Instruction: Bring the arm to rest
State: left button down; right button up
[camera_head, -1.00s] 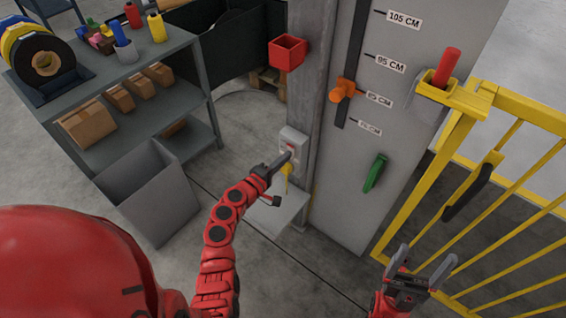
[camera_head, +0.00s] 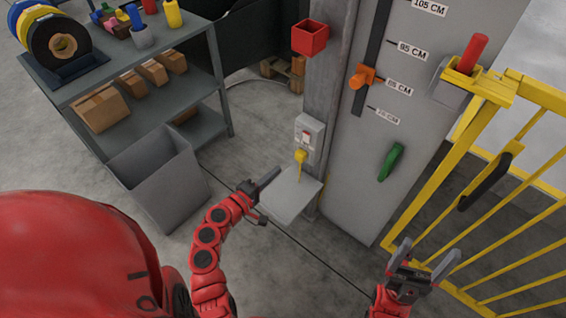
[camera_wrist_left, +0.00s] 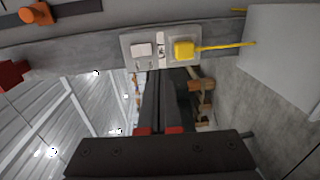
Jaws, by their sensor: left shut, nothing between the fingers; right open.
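My left gripper (camera_head: 268,180) is shut and empty, in front of the grey post and beside a small pale plate (camera_head: 292,194). Its closed dark fingers (camera_wrist_left: 167,103) also show in the left wrist view. They are apart from the switch box (camera_head: 309,135), which carries a light rocker switch and a yellow plug; the box also shows in the left wrist view (camera_wrist_left: 160,46). My right gripper (camera_head: 426,262) is open and empty at the lower right, in front of the yellow gate.
A grey shelf (camera_head: 165,97) with boxes and tools stands at the left, with a grey bin (camera_head: 160,185) before it. A red box (camera_head: 309,37) is on the post. An orange slider (camera_head: 361,77) and green handle (camera_head: 391,161) are on the panel. The yellow gate (camera_head: 430,170) is at right.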

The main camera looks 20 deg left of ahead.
pick_arm(q)
jog(key=shift+s+a+f, duration=0.1)
jog(key=shift+s+a, duration=0.2)
jog(key=shift+s, duration=0.4)
